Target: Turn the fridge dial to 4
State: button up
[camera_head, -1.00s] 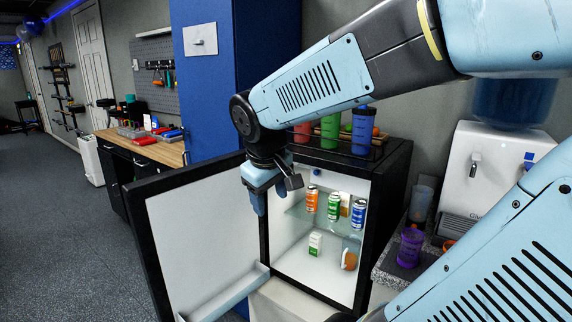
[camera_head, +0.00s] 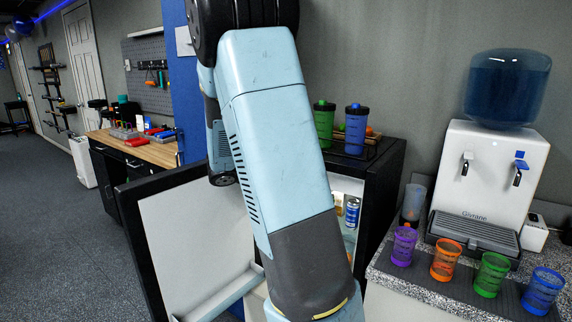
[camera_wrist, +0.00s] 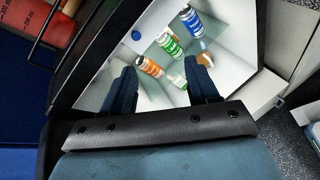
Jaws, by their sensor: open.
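The small fridge (camera_head: 388,185) stands with its door (camera_head: 195,235) swung open to the left. In the head view my arm covers most of its inside. In the wrist view the white interior (camera_wrist: 112,72) shows, tilted. A small round knob with a blue mark, apparently the dial (camera_wrist: 136,36), sits on its wall; its numbers are too small to read. My gripper (camera_wrist: 160,66) is open and empty, facing the interior, apart from the dial. The gripper is hidden in the head view.
Orange (camera_wrist: 150,67), green (camera_wrist: 170,45) and blue (camera_wrist: 192,20) cans stand inside the fridge near the finger line. Shaker bottles (camera_head: 356,130) stand on top. At right, a water dispenser (camera_head: 490,180) and several coloured cups (camera_head: 446,260) occupy the counter. Floor at left is clear.

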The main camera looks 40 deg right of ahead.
jog(key=w+d+f+n+t+h, duration=0.1)
jog(key=w+f+n+t+h, duration=0.3)
jog(key=w+n, duration=0.65)
jog(key=w+d+m, duration=0.1)
jog(key=w+d, duration=0.1)
jog(key=d, duration=0.4)
jog(key=w+d, duration=0.3)
jog(key=d, duration=0.4)
jog(key=shift+w+r+m+t, duration=0.25)
jog(key=shift+r+m+t, duration=0.05)
jog(key=shift+r+m, duration=0.05)
